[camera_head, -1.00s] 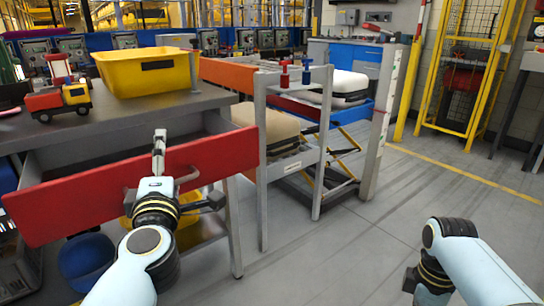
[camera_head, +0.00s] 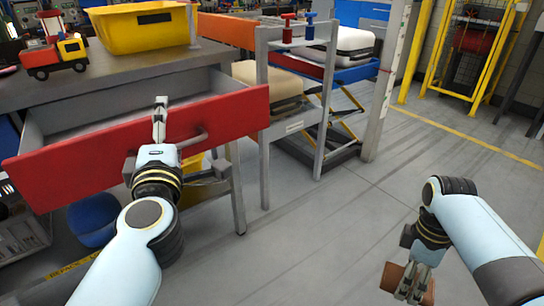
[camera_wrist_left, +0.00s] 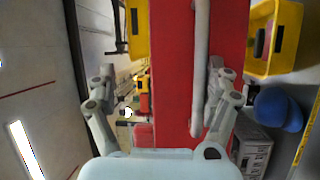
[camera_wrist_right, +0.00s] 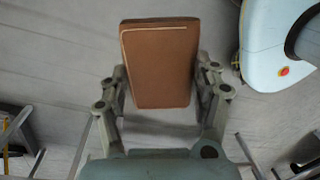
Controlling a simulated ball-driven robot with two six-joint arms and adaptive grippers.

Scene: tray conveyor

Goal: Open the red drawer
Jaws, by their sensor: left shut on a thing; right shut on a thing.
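The red drawer (camera_head: 85,165) is pulled partly out from under the grey workbench, its inside showing behind the red front. Its bar handle (camera_head: 197,139) is partly hidden by my left gripper. My left gripper (camera_head: 160,112) is at the middle of the front, its fingers reaching about the top edge. In the left wrist view the pale handle (camera_wrist_left: 201,60) runs between the fingers, close to the right one.
A yellow bin (camera_head: 140,28) and a toy truck (camera_head: 50,57) stand on the workbench (camera_head: 90,82). A grey frame (camera_head: 262,120) and a lift with a blue top (camera_head: 350,72) are to the right.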

